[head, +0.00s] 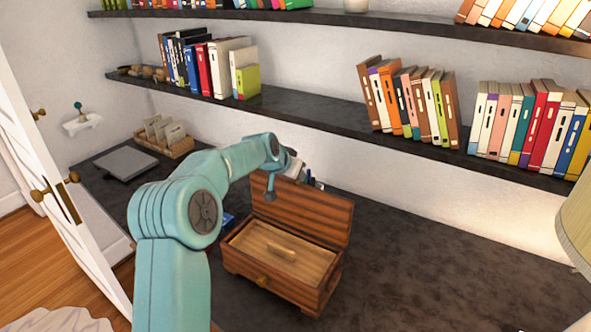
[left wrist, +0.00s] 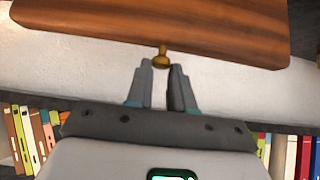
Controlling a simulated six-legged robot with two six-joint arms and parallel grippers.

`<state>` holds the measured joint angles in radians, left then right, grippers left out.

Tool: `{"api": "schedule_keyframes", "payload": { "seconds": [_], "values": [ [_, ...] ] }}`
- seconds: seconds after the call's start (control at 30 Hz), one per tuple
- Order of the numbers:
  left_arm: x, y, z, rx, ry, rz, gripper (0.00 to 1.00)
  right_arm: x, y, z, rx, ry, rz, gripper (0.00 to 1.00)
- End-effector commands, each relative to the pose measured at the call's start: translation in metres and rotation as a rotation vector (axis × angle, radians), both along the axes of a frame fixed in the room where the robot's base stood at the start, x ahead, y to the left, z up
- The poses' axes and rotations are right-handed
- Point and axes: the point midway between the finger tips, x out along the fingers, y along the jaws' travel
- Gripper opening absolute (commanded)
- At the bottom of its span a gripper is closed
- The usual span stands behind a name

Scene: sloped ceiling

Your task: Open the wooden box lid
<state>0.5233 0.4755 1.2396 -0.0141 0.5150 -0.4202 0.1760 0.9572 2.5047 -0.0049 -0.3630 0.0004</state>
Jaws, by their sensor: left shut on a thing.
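The wooden box (head: 283,285) stands on the dark counter, with its striped brown lid (head: 310,212) raised steeply at the back. The inside shows a pale wooden surface with a small light-brown piece (head: 280,246) on it. My left gripper (head: 270,192) is at the lid's upper left corner in the head view. In the left wrist view, my left gripper (left wrist: 161,67) is shut on a small brass knob (left wrist: 162,58) at the edge of the lid (left wrist: 150,20). My right gripper is not in view.
Bookshelves (head: 300,105) run along the wall above the counter. A wicker basket (head: 165,140) and a flat grey item (head: 125,163) lie at the back left. A lampshade (head: 577,225) is at the right edge. The counter (head: 440,275) right of the box is clear.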

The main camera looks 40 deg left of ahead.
Motion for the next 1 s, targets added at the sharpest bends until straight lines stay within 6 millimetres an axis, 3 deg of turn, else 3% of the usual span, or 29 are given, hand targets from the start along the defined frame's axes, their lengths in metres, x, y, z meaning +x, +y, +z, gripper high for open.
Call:
{"api": "schedule_keyframes", "payload": {
  "seconds": [0.33,0.37,0.4,0.43,0.77,1.0],
  "values": [
    [-0.002,-0.002,-0.002,-0.005,0.008,-0.003,0.0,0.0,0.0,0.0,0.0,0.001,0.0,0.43],
    [-0.002,-0.002,-0.002,-0.005,0.009,-0.003,0.28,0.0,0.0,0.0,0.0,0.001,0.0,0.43],
    [-0.002,-0.002,-0.003,-0.005,0.009,-0.003,0.41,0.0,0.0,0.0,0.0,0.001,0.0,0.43],
    [-0.002,-0.002,-0.003,-0.005,0.009,-0.003,0.47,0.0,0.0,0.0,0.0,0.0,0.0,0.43],
    [-0.002,-0.001,0.0,-0.003,0.005,-0.002,0.47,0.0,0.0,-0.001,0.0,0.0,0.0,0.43],
    [-0.031,-0.008,0.029,0.0,0.001,0.0,0.47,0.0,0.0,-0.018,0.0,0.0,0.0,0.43]
  ]
}}
